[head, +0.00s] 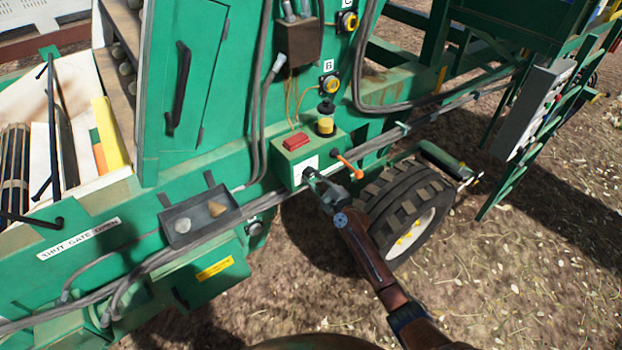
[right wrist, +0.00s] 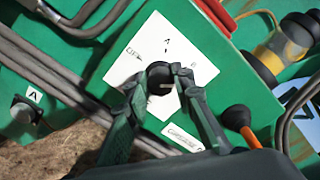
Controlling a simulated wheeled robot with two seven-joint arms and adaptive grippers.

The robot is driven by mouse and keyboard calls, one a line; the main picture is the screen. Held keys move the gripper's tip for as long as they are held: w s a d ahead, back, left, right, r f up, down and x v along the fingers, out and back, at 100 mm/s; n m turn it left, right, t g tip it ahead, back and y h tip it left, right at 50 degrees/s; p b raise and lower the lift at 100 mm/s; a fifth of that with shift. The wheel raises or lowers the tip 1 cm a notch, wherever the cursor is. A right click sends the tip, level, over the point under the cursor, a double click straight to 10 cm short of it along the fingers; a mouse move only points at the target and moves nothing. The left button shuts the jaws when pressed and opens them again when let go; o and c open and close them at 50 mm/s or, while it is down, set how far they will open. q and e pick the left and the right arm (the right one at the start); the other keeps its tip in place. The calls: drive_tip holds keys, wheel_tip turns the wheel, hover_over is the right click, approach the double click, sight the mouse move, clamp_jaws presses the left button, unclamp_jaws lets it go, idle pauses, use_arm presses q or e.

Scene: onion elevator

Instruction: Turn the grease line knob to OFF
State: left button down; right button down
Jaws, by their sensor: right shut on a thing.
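The grease line knob (right wrist: 158,74) is a small black round knob on a white plate (right wrist: 133,52). The plate reads A at the top, B at the right and what looks like OFF at the left. A small label (right wrist: 181,138) below seems to read GREASE. My right gripper (right wrist: 160,80) is shut on the knob, one finger on each side. A pale mark shows on the knob between the fingertips, but I cannot tell its setting. In the head view my right gripper (head: 314,180) covers most of the knob. My left gripper is not in view.
The knob's green box (head: 323,152) also carries a red cover (head: 295,141), an orange-tipped lever (head: 348,166) close right of my gripper, and a yellow-and-black fitting (head: 326,122). A tray (head: 200,216) with two small lumps is at left. A wheel (head: 410,212) stands behind my arm.

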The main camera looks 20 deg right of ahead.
drive_tip(key=n+b, duration=0.1)
drive_tip(key=n, duration=0.2)
drive_tip(key=shift+f+n, duration=0.15)
drive_tip(key=shift+n, duration=0.25)
drive_tip(key=n+b, duration=0.1)
drive_tip(key=n, duration=0.2)
drive_tip(key=shift+n, duration=0.3)
drive_tip(key=n+b, duration=0.1)
drive_tip(key=n, duration=0.5)
drive_tip(key=shift+f+b, duration=0.1)
drive_tip(key=shift+b, duration=0.25)
drive_tip(key=n, duration=0.7)
drive_tip(key=shift+n+b, duration=0.3)
drive_tip(key=shift+b, duration=0.1)
drive_tip(key=n, duration=0.6)
drive_tip(key=shift+d+n+b, duration=0.1)
drive_tip(key=shift+n+b, duration=0.2)
drive_tip(key=shift+b, duration=0.1)
drive_tip(key=c, duration=1.7)
unclamp_jaws()
